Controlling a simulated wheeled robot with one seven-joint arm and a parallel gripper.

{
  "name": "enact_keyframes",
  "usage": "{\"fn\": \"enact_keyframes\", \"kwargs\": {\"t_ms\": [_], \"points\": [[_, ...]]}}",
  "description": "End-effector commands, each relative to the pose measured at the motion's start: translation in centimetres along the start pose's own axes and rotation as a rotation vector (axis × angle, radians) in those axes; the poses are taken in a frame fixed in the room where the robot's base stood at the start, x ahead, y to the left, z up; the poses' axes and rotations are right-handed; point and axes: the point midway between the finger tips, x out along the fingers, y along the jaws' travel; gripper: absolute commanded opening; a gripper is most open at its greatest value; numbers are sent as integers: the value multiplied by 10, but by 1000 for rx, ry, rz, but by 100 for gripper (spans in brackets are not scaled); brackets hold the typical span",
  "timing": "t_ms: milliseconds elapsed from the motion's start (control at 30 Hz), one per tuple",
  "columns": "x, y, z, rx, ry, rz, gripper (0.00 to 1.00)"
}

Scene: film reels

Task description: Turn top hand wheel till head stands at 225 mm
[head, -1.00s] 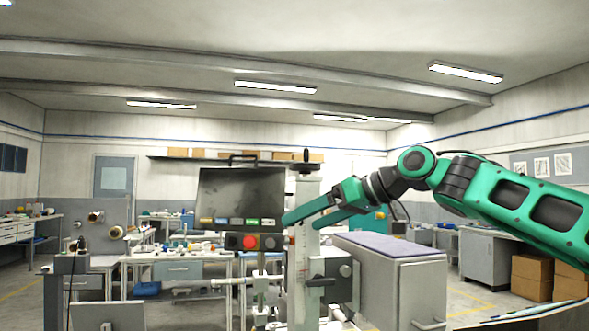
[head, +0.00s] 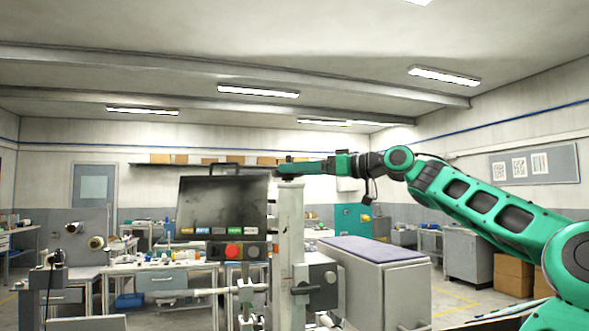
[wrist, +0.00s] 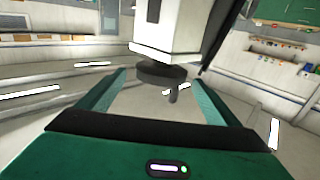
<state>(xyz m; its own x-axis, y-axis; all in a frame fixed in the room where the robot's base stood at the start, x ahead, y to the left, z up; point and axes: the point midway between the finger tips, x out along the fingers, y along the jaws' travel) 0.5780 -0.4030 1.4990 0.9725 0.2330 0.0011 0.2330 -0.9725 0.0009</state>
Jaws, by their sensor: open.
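The pale upright column (head: 290,240) stands in the middle of the head view. My gripper (head: 287,168) is level at its top and covers the hand wheel there. The grey head block (head: 322,285) is lower on the column. No scale reading is legible.
A dark screen panel (head: 222,205) with coloured buttons and a red button (head: 233,250) stands left of the column. A grey cabinet with a purple top (head: 375,250) is close on the right. Benches (head: 165,268) are behind. Cardboard boxes (head: 513,275) stand at the far right.

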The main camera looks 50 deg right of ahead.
Motion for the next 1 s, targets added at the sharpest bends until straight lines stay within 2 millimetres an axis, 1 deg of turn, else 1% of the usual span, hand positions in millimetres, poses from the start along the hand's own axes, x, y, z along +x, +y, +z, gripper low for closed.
{"fn": "enact_keyframes", "kwargs": {"t_ms": [33,100,200,300,433,667,700,767,800,833,1000], "points": [[9,0,1,0,-3,-1,85],[19,-1,0,0,-1,-1,85],[29,0,0,1,-2,-1,85],[36,0,0,1,-1,0,85],[39,0,0,2,0,1,85],[39,0,0,1,0,0,85],[39,0,0,1,0,0,76],[39,0,0,1,0,0,62],[39,0,0,1,0,0,52],[39,0,0,1,0,0,45],[39,0,0,2,0,2,44]]}}
